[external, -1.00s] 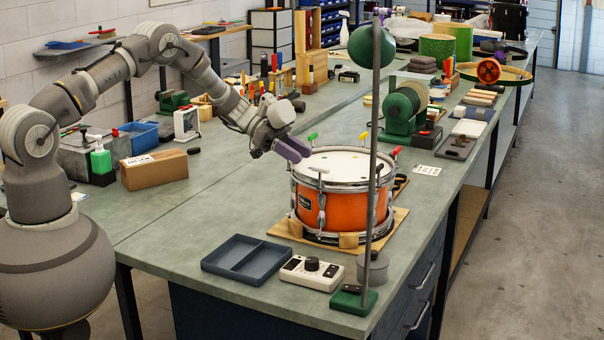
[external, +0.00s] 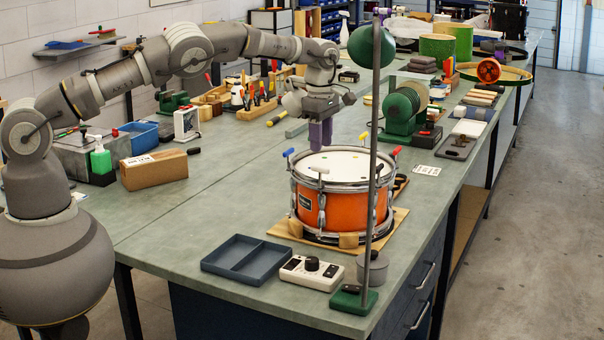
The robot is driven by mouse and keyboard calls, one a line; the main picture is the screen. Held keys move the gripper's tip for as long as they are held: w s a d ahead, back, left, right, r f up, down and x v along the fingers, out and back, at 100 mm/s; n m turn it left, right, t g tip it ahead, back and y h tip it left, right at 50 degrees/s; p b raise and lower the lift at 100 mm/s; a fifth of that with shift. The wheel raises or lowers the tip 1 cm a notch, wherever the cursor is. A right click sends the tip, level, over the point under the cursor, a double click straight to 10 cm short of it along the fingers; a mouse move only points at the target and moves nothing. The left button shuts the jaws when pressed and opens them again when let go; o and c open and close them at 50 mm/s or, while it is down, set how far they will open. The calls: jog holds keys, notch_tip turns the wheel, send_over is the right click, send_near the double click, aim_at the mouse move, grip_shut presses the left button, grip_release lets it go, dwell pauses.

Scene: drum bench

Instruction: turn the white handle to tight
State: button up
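An orange drum (external: 335,207) with a pale head stands on a wooden board (external: 285,232) near the bench's front. A white or pale grey handle (external: 319,170) stands at the drum's front rim, above a metal lug. My gripper (external: 320,146) points down with purple fingers over the far rim of the drum, behind the white handle and apart from it. The fingers overlap in this view, so their gap cannot be seen. A green handle seen earlier at the far rim is hidden behind my fingers.
Other handles on the rim are blue (external: 289,153), yellow (external: 363,137) and red (external: 396,151). A lamp (external: 371,46) on a thin pole stands in front of the drum. A blue-grey tray (external: 245,259) and a control box (external: 311,271) lie nearer.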

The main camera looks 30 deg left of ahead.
aim_at(320, 167)
jog(key=f, duration=0.5)
jog(key=f+b, duration=0.1)
jog(key=f, duration=0.1)
jog(key=shift+s+f, duration=0.25)
jog(key=shift+f, duration=0.1)
jog(key=shift+c, duration=0.2)
grip_shut()
